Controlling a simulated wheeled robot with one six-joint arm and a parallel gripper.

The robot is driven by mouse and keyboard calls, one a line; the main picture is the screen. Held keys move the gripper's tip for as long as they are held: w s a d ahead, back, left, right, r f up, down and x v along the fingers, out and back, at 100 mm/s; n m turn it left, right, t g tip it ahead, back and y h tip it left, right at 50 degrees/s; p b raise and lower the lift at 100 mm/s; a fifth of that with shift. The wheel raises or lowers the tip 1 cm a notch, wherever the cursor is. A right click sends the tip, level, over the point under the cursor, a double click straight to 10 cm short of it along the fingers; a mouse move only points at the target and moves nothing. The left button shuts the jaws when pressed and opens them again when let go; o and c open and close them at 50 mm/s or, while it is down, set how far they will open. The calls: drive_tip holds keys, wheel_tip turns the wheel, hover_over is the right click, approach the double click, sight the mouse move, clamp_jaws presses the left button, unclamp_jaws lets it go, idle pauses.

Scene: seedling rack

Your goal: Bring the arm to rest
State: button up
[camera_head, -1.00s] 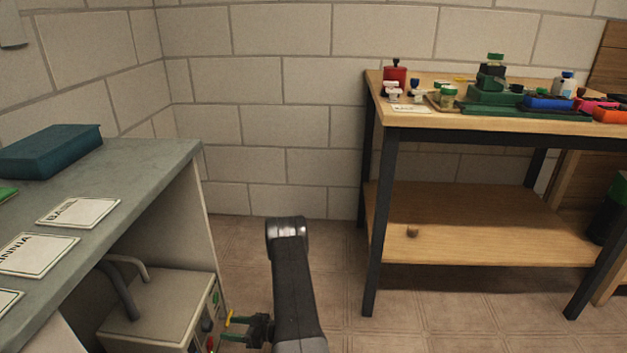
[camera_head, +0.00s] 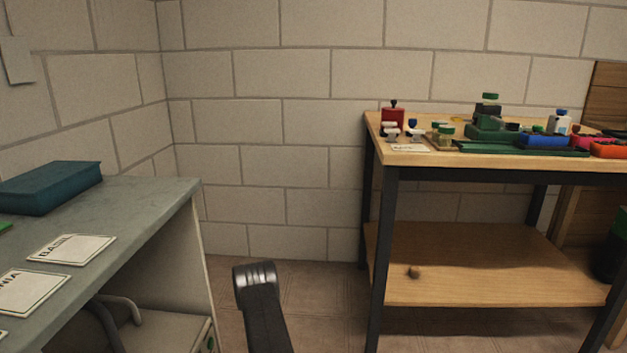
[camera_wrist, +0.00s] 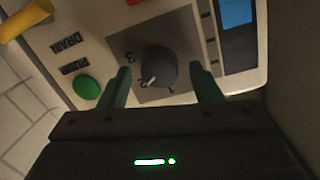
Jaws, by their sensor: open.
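My gripper (camera_wrist: 160,88) shows in the wrist view with its two green fingers apart and nothing held between them. Behind the fingertips is a control panel (camera_wrist: 125,55) with a dark round knob (camera_wrist: 157,67), which appears between the fingers. I cannot tell how far the fingertips are from the panel. A green button (camera_wrist: 86,88) and printed labels lie left of the knob. In the head view my arm rises at the bottom centre, and the gripper is out of that view.
A grey-topped bench (camera_head: 130,205) with a teal box (camera_head: 50,187) and labelled cards (camera_head: 70,249) stands at left. The grey machine (camera_head: 165,335) sits beneath it. A wooden table (camera_head: 480,162) with bottles and coloured trays stands at right. Floor shows between them.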

drive_tip(key=s+d+r+p, duration=0.15)
drive_tip(key=d+p, duration=0.25)
drive_tip(key=d, duration=1)
drive_tip(key=w+a+f+n+t+y+b, duration=0.1)
drive_tip(key=a+n+b, duration=0.3)
drive_tip(key=a+n, duration=0.7)
drive_tip(key=a, duration=0.3)
drive_tip(key=shift+f, duration=0.4)
drive_tip(key=shift+w+a, duration=0.1)
drive_tip(key=shift+w, duration=0.1)
idle(0.5)
